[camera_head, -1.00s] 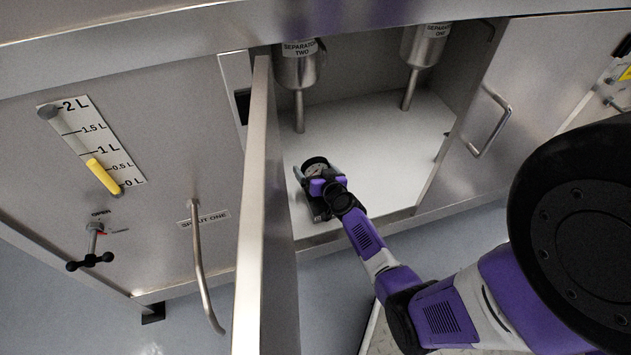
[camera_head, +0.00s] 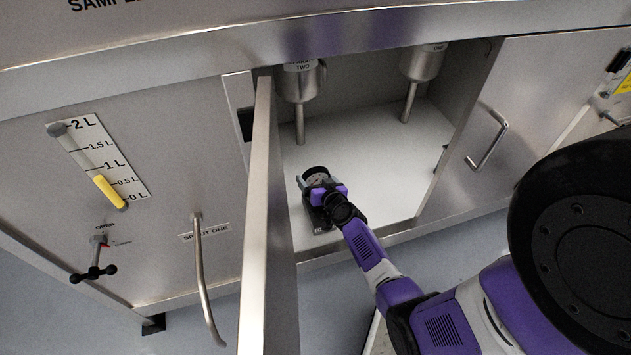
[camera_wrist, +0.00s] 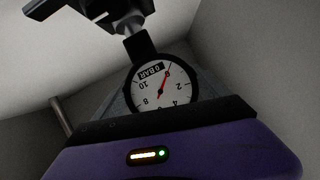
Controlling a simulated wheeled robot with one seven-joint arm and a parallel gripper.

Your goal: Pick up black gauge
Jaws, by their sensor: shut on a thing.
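The black gauge (camera_head: 315,174) has a round white dial with a black rim. It sits at the end of my arm inside the open cabinet. In the wrist view the gauge (camera_wrist: 162,90) faces the camera, with a red and black needle and a "0 BAR" label. A black stem and a black fitting (camera_wrist: 118,18) extend from its rim toward the top. My gripper (camera_head: 318,190) is shut on the gauge. The fingertips are mostly hidden in both views, behind the dial and the purple wrist housing.
The open cabinet door (camera_head: 256,220) stands just left of my gripper. Two steel separators hang above, the left one (camera_head: 300,85) and the right one (camera_head: 421,65), with thin pipes below. The white cabinet floor (camera_head: 385,160) is clear to the right.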

